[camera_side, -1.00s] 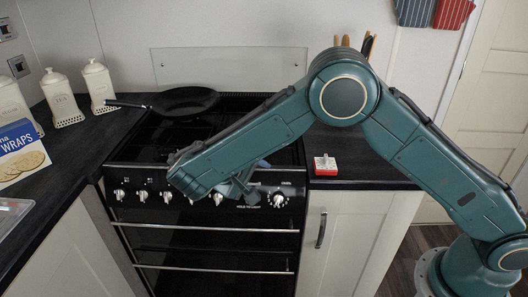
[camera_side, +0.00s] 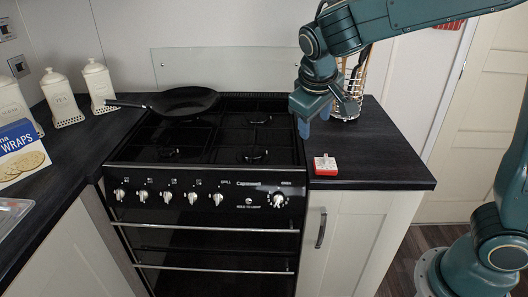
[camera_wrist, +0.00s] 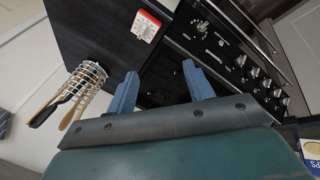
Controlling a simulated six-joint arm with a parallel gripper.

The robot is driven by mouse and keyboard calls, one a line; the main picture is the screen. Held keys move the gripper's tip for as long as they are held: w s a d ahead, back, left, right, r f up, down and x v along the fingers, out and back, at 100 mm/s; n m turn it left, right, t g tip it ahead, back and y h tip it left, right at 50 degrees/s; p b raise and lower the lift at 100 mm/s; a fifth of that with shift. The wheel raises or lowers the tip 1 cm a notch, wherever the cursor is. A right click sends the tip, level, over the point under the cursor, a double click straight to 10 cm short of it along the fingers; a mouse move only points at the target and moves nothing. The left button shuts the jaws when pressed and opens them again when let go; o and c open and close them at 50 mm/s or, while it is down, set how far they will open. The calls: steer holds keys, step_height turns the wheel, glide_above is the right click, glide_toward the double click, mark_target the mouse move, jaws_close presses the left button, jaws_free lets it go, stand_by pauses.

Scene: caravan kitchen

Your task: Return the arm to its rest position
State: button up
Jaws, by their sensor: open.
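My gripper (camera_side: 316,118) hangs above the right-hand worktop, close to the right edge of the stove, with its fingers pointing down. In the wrist view its two blue fingers (camera_wrist: 160,92) are spread apart with nothing between them. My arm reaches in from the upper right in the side view, raised above the worktop.
A red and white timer (camera_side: 325,165) lies on the worktop (camera_side: 385,165). A wire utensil holder (camera_side: 350,92) stands close behind my gripper. A black pan (camera_side: 184,102) sits on the stove's rear left. Canisters (camera_side: 99,88) and a wraps box (camera_side: 20,153) stand at left.

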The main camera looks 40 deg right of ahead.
steer(key=s+d+r+t+y, duration=0.1)
steer(key=s+r+t+y, duration=0.1)
steer(key=s, duration=1.8)
steer(key=shift+s+r+t+y, duration=0.2)
steer(key=shift+t+y, duration=0.3)
steer(key=shift+y, duration=0.6)
